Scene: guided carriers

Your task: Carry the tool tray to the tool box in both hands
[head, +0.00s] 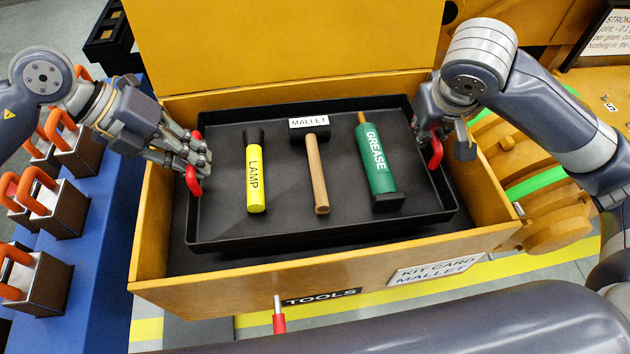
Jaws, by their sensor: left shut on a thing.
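The black tool tray (290,236) is inside the open yellow tool box (215,292), within its walls and slightly tilted in the picture. On it lie a yellow lamp (256,190), a mallet (316,180) with a wooden handle, and a green grease tube (376,165). My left gripper (196,164) is shut on the tray's red left handle. My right gripper (440,146) is at the red right handle (435,152); its fingers are mostly hidden behind its own wrist, so its grip is unclear. Whether the tray touches the box floor cannot be told.
The box's yellow lid (280,45) stands open at the back. A blue bench (100,230) with several small crates with orange handles is at left. A "KIT CARD MALLET" card (437,270) and a "TOOLS" label (320,297) are on the box front.

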